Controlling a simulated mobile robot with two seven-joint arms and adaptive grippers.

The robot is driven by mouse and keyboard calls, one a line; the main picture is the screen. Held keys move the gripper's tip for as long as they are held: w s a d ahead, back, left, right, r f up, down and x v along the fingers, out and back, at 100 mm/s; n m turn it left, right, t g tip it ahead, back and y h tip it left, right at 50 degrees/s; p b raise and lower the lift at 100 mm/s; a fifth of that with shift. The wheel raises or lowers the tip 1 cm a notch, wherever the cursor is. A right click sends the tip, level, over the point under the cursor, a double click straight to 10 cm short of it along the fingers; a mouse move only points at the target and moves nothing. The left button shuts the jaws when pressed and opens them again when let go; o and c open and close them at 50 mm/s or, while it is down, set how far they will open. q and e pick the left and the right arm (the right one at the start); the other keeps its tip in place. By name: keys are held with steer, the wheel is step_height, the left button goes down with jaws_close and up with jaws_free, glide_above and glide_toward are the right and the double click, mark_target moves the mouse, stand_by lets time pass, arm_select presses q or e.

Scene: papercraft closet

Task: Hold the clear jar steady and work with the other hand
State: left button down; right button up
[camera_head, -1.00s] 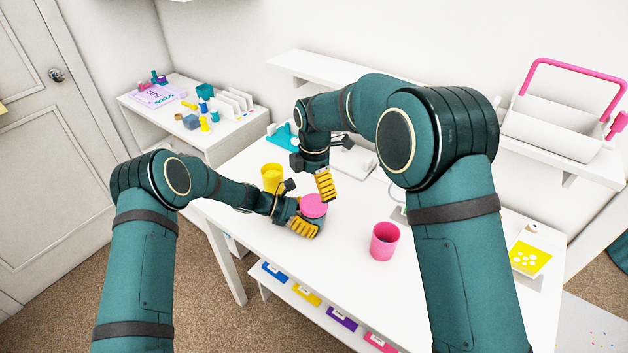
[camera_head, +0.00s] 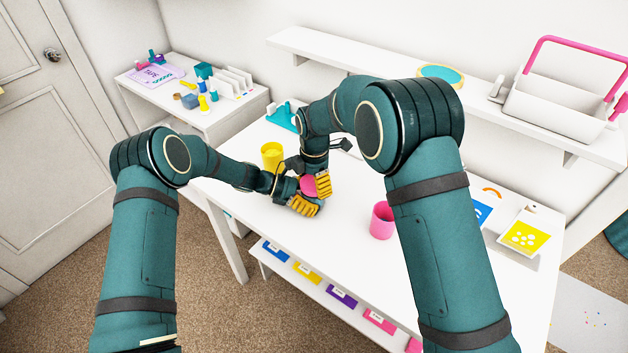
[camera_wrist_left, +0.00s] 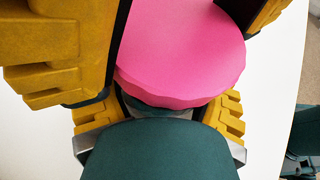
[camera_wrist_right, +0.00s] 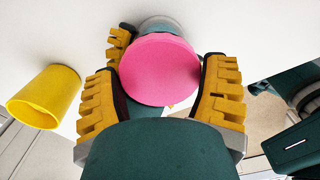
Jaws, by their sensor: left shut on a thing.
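The clear jar is mostly hidden under its pink lid (camera_head: 308,187) and between my fingers. The lid also shows in the left wrist view (camera_wrist_left: 180,55) and the right wrist view (camera_wrist_right: 160,70). My left gripper (camera_head: 305,206) is shut on the jar, low over the white table. My right gripper (camera_head: 322,187) is above it with its yellow fingers spread on either side of the lid. In the right wrist view its fingers (camera_wrist_right: 160,95) stand close to the lid's edge; I cannot tell if they touch.
A yellow cup (camera_head: 272,155) stands just left of the jar. A pink cup (camera_head: 382,221) stands to the right, near my right forearm. A teal holder (camera_head: 284,116) is behind. The white table (camera_head: 345,235) is clear in front.

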steer(key=c, duration=0.6)
steer(key=shift+m, duration=1.7)
steer(key=o, duration=1.2)
steer(key=shift+r, duration=0.1)
steer(key=shift+r, duration=2.25)
steer(key=shift+o, duration=0.4)
